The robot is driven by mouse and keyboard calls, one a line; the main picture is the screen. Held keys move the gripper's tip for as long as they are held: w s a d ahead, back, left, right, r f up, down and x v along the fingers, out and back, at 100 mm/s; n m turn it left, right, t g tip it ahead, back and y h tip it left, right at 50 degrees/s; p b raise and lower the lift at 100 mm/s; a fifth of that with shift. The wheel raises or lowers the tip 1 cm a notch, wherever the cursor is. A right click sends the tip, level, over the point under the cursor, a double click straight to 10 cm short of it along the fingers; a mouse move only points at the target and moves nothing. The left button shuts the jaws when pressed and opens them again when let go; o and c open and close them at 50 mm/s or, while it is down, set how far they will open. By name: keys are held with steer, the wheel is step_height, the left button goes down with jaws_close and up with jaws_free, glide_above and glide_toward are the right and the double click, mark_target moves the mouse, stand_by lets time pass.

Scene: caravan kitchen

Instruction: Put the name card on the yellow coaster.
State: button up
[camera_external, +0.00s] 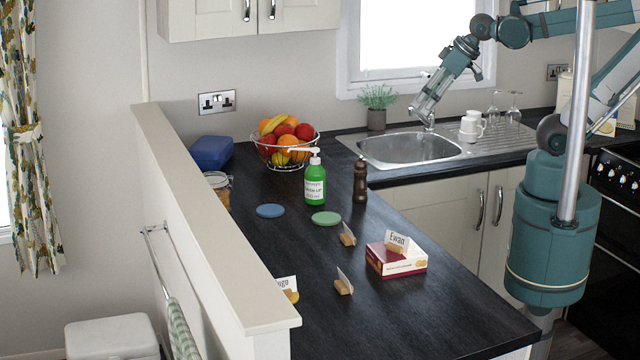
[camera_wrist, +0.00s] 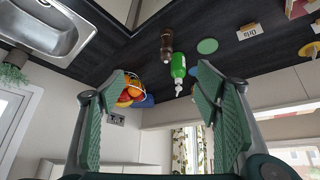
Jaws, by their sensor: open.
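Several white name cards stand in wooden holders on the dark worktop. One reading "Ewan" (camera_external: 397,242) is on a red and white box (camera_external: 396,262). Two more, a rear card (camera_external: 347,236) and a front card (camera_external: 344,282), stand left of the box. Another card (camera_external: 286,284) is partly hidden by the ledge, with a yellow patch at its foot. A yellow disc, apparently the yellow coaster (camera_wrist: 308,50), shows at the right of the wrist view, near a lettered card (camera_wrist: 251,32). My gripper (camera_external: 424,112) is open and empty above the sink, far from the cards; its fingers (camera_wrist: 160,75) frame the wrist view.
A blue coaster (camera_external: 270,211) and a green coaster (camera_external: 326,218) lie near a green soap bottle (camera_external: 314,186) and a pepper mill (camera_external: 360,181). A fruit bowl (camera_external: 285,148) stands behind. The raised ledge (camera_external: 205,205) borders the worktop's left side. The front right worktop is clear.

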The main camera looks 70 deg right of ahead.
steer(key=shift+s+d+f+m, duration=0.45)
steer(key=shift+s+d+m, duration=0.05)
steer(key=shift+s+d, duration=0.2)
